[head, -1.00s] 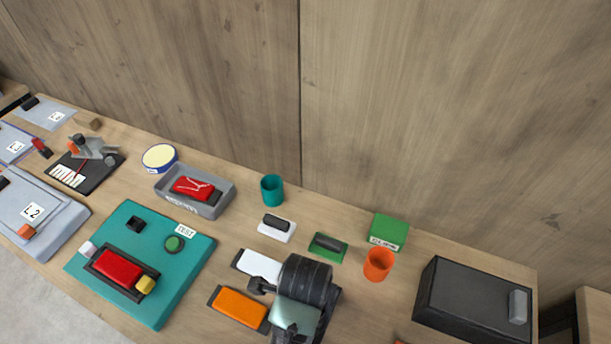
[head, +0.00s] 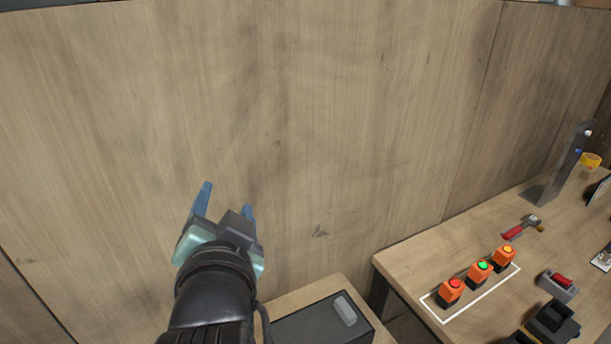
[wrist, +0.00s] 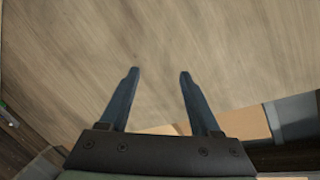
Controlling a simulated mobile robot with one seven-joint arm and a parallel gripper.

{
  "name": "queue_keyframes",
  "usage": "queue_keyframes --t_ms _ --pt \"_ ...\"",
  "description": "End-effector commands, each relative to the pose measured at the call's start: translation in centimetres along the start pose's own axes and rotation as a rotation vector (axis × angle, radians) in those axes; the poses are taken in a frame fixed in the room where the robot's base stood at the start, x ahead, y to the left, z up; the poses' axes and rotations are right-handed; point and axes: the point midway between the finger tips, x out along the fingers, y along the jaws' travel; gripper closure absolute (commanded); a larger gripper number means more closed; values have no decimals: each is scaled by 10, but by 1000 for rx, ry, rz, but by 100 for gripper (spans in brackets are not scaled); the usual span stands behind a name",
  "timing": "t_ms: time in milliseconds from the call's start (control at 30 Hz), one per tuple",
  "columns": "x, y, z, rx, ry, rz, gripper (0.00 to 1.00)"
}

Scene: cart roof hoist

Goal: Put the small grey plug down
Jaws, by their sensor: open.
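My gripper (head: 225,201) is raised in front of the wooden wall in the head view, its two blue fingers spread. It also shows in the wrist view (wrist: 159,75), with nothing between the fingers. A small grey rounded block (head: 345,309) lies on top of a dark box at the bottom of the head view. I cannot tell whether this block is the small grey plug. No other grey plug can be made out. My gripper is up and to the left of the block in the picture, apart from it.
The dark box (head: 308,324) sits at the end of a wooden bench. Across a gap, a second bench (head: 420,262) holds red, green and orange buttons (head: 479,272) in a white outline, a hammer (head: 522,228) and a grey-and-red switch (head: 558,286). The wall (head: 330,130) stands behind.

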Motion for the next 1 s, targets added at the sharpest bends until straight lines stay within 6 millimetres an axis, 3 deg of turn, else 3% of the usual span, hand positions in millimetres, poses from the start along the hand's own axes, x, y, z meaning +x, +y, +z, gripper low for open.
queue_keyframes --t_ms 33,100,200,333,400,533,867,1000 --pt "-14 -14 -54 -88 149 -54 36" --pt "-40 -32 -116 -225 344 -102 36" --pt "-89 -54 -187 -408 605 -128 36" --pt "-149 -74 -242 -587 867 -110 36" --pt "-172 -80 -258 -649 956 -93 36" --pt "-191 -86 -269 -702 1034 -76 36" --pt "-192 -86 -269 -706 1036 -74 36" --pt "-187 -73 -251 -704 1034 -77 36"
